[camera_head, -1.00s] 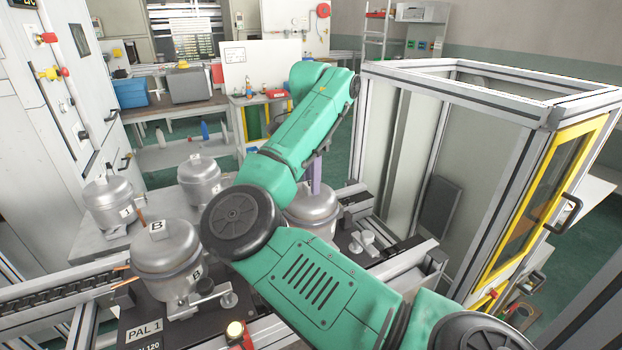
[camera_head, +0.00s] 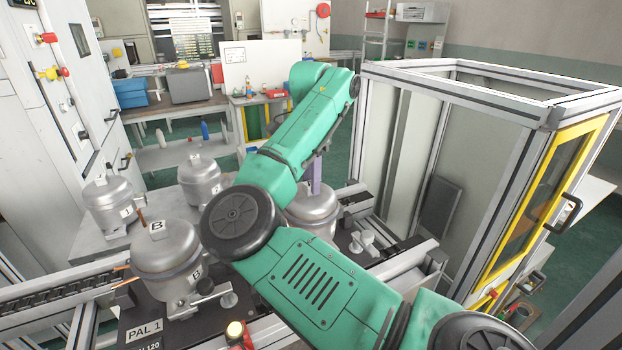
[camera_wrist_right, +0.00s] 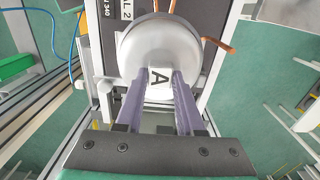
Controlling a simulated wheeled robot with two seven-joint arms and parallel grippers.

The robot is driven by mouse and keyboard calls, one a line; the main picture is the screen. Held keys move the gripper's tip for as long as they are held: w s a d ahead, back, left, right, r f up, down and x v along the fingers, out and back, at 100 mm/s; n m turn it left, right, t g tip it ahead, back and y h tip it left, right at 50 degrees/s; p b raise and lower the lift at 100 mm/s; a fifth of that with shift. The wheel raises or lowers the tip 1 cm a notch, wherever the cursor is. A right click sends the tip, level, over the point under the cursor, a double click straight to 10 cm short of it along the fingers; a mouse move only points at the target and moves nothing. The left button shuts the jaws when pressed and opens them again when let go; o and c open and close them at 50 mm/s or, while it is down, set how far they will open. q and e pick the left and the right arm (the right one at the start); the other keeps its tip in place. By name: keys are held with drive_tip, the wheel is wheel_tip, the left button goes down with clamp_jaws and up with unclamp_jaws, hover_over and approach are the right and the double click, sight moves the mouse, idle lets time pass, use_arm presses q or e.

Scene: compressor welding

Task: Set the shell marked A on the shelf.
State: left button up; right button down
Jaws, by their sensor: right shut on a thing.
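The shell marked A (camera_wrist_right: 150,42) is a round silver shell in the right wrist view, with an A label on its top between my fingers. In the head view the silver shell (camera_head: 312,212) under my right gripper is partly hidden by my green arm. My right gripper (camera_wrist_right: 159,82) is shut on shell A from above; a purple finger (camera_head: 314,175) shows in the head view. Shell A is at a dark pallet, whose marking, partly covered, ends in "L 2" (camera_wrist_right: 126,10). I cannot tell whether it rests there or is slightly raised. My left gripper is not in view. I cannot identify the shelf for certain.
A shell marked B (camera_head: 165,262) stands on the pallet marked PAL 1 (camera_head: 145,330). Two more silver shells (camera_head: 108,205) (camera_head: 200,182) stand on a grey surface behind it. A framed enclosure with a yellow door (camera_head: 545,200) stands at the right.

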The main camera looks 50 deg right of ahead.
drive_tip(key=shift+r, duration=0.15)
drive_tip(key=shift+r+p, duration=2)
drive_tip(key=shift+r, duration=0.75)
drive_tip(key=shift+f, duration=0.1)
